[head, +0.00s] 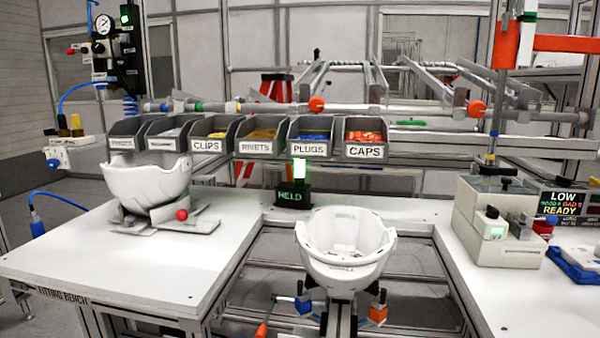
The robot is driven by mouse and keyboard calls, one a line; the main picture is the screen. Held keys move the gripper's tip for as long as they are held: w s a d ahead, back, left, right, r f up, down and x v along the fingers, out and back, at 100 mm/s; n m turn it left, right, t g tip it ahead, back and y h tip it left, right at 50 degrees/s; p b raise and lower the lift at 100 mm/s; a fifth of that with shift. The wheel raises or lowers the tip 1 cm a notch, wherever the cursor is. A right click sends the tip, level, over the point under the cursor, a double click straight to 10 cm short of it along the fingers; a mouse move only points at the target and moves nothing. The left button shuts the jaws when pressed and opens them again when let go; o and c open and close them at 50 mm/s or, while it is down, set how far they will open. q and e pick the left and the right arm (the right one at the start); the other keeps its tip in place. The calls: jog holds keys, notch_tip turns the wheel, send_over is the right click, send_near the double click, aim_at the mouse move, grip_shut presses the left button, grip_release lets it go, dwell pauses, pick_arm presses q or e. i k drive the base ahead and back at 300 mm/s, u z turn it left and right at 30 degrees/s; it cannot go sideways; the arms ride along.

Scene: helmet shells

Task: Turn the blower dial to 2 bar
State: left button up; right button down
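A round white pressure gauge (103,25) is mounted on a dark panel (128,55) at the upper left. The needle and numbers are too small to read. A white box (66,142) lower on the left post carries a round part with a blue centre (53,161). I cannot tell which of these is the blower dial. Neither of my grippers shows in the head view.
A white helmet shell (148,182) rests on a stand on the left bench (100,255). Another shell (347,245) sits in a central holder. Labelled bins (257,148) line the back. A grey machine (490,215) stands right. Blue hoses hang at left.

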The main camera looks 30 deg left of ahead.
aim_at(51, 163)
jog(key=u, duration=2.2)
jog(key=k, duration=0.45)
jog(key=u, duration=0.95)
jog(key=i, duration=4.35)
jog(key=z, duration=2.8)
